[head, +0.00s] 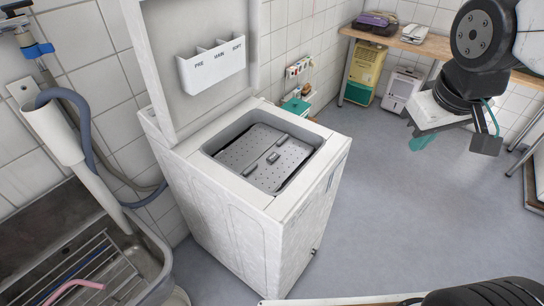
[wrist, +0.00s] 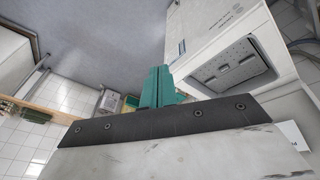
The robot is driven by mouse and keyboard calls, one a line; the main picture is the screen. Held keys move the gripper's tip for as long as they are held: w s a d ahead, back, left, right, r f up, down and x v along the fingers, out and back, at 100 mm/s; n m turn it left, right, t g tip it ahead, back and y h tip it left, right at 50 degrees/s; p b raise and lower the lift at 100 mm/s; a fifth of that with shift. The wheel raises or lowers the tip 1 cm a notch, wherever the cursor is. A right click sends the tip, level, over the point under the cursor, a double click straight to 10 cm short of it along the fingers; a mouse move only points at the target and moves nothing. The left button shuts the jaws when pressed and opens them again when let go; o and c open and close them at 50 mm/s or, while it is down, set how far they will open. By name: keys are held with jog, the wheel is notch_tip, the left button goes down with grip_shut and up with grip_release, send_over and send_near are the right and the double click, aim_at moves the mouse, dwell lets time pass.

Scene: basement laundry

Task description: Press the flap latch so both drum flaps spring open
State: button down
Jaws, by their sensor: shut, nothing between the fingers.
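The top-loading washing machine (head: 238,222) stands in the middle of the head view with its lid (head: 180,75) raised. In its opening, the perforated grey drum flaps (head: 240,145) lie closed and flat. A small latch piece (head: 272,157) sits near their middle, between two bar-like ridges. My gripper (head: 422,142) hangs in the air to the right of the machine, well apart from it, with teal fingers shut and empty. In the wrist view, the fingers (wrist: 158,88) point toward the floor beside the machine (wrist: 212,28). The drum flaps (wrist: 232,70) show at upper right there.
A metal sink (head: 150,262) with a rack and a grey hose (head: 88,130) is at left. A wooden bench (head: 425,42) stands at the back right, with a yellow-green unit (head: 365,68) and a white one (head: 402,88) near it. The floor right of the machine is clear.

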jog(key=w+a+f+n+t, duration=0.2)
jog(key=w+a+f+n, duration=0.15)
jog(key=w, duration=0.65)
jog(key=n+t+y, duration=0.3)
jog(key=n+y, duration=0.3)
jog(key=n, duration=0.4)
send_over(276, 159)
notch_tip(276, 159, down, 13)
jog(key=shift+s, duration=0.1)
jog(key=shift+f, duration=4.35)
jog(key=shift+f, duration=0.4)
